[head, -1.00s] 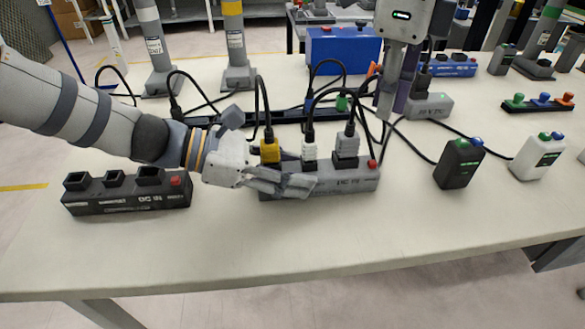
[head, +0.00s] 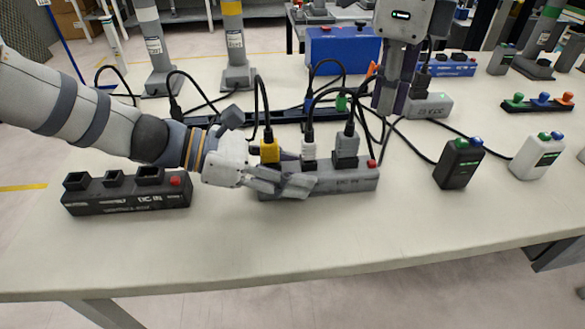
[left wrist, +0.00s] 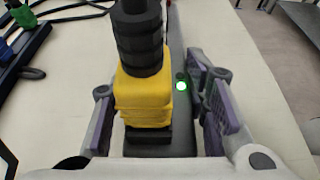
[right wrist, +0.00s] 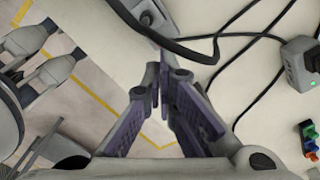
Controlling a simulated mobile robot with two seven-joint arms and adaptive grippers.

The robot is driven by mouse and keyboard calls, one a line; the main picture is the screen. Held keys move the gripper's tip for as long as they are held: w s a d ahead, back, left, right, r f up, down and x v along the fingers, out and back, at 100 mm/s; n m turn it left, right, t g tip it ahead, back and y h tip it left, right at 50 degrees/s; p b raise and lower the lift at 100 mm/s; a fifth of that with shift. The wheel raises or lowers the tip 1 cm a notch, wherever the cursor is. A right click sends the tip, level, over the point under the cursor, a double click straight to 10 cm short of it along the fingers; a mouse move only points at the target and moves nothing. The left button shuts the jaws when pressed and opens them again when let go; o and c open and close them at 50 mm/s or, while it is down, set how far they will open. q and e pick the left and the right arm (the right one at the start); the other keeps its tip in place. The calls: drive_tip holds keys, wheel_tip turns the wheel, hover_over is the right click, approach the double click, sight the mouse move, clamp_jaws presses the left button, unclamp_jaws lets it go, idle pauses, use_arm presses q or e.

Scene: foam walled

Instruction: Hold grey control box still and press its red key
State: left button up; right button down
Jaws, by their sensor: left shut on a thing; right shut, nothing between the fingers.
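The grey control box (head: 345,184) sits on the table with yellow, white and grey plugs in its top. Its red key (head: 372,163) is at the right end. My left gripper (head: 290,184) is shut on the box near its left end. In the left wrist view the grey box (left wrist: 176,75) runs between the fingers, beside the yellow plug (left wrist: 145,100), with a lit green light. My right gripper (head: 389,112) is shut and empty, pointing down behind and right of the red key, apart from it. The right wrist view shows its fingertips together (right wrist: 160,75).
A black box (head: 125,197) with another red key stands at the left. Black cables loop behind the grey box. A grey unit (head: 432,105) stands near my right gripper. Black (head: 459,165) and white (head: 538,157) units stand at the right. The table front is clear.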

sight(375, 165)
idle(0.5)
drive_tip(key=m+t+y, duration=0.2)
drive_tip(key=m, duration=0.2)
drive_tip(key=r+m+t+y, duration=0.1)
drive_tip(key=m+t+y, duration=0.1)
drive_tip(key=m, duration=0.2)
drive_tip(key=m+t+y, duration=0.1)
drive_tip(key=m+t, duration=0.2)
drive_tip(key=m, duration=0.1)
drive_tip(key=shift+w+d+r+m+y, duration=0.2)
drive_tip(key=shift+d+r+m+y, duration=0.1)
drive_tip(key=shift+d+y, duration=0.1)
drive_tip(key=shift+f, duration=4.45)
drive_tip(key=shift+f, duration=0.1)
